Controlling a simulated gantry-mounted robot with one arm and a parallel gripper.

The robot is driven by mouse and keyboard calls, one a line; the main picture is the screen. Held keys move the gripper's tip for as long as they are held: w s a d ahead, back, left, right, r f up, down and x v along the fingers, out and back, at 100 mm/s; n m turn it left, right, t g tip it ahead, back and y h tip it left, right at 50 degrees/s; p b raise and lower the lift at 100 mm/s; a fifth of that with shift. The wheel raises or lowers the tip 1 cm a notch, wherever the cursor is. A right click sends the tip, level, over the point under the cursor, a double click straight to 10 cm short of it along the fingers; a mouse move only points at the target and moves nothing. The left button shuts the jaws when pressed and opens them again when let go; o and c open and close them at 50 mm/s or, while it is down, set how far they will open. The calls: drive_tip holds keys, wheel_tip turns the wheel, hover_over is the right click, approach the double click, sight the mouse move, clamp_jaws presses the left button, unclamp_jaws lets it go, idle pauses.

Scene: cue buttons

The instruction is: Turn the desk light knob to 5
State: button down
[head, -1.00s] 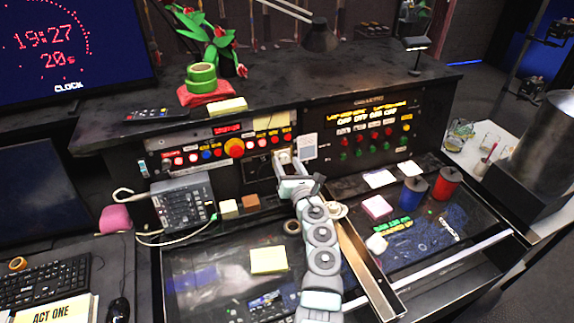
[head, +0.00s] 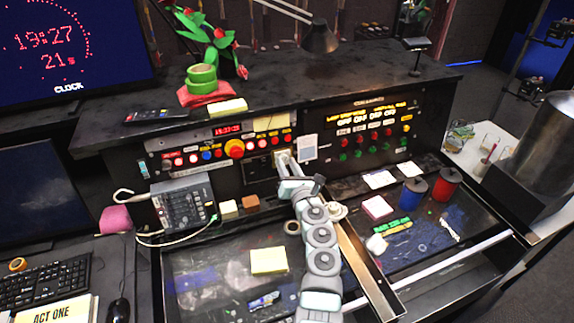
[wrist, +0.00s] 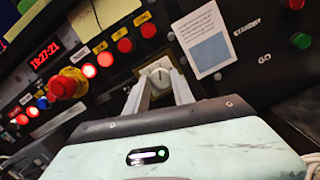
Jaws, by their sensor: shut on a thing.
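The desk light knob (wrist: 156,74) is a pale round knob on a small yellowish plate in the black console front. In the wrist view it sits between the two fingers of my gripper (wrist: 160,82), which are shut on it. The head view shows my gripper (head: 284,157) reaching up to the same plate, where the fingers mostly hide the knob. Its scale numbers are too small to read, so I cannot tell its setting.
Left of the knob are lit red buttons and a large orange-red button (head: 235,149). A white paper card (head: 308,147) is close on its right. The cue panel (head: 372,132) with red and green buttons lies farther right. A desk lamp (head: 318,38) hangs above.

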drive_tip(key=shift+r, duration=0.1)
drive_tip(key=m+p, duration=0.2)
drive_tip(key=m, duration=0.1)
drive_tip(key=m+h+p, duration=0.1)
drive_tip(key=m+p, duration=0.2)
drive_tip(key=shift+a+r, duration=0.1)
drive_tip(key=shift+r, duration=0.1)
drive_tip(key=m+g+h+p, duration=0.1)
drive_tip(key=m+p, duration=0.4)
drive_tip(key=m, duration=0.2)
drive_tip(key=shift+p, duration=0.4)
drive_tip(key=m+p, duration=0.2)
drive_tip(key=m, duration=0.1)
drive_tip(key=shift+r+h, duration=0.1)
drive_tip(key=shift+h, duration=0.2)
drive_tip(key=m+p, duration=0.1)
drive_tip(key=m, duration=0.1)
drive_tip(key=shift+m+g+p, duration=0.3)
drive_tip(key=shift+p, duration=0.05)
drive_tip(key=shift+m+p, duration=0.3)
drive_tip(key=shift+m, duration=0.7)
drive_tip(key=shift+m+g, duration=0.3)
drive_tip(key=shift+m, duration=0.4)
drive_tip(key=shift+f, duration=0.2)
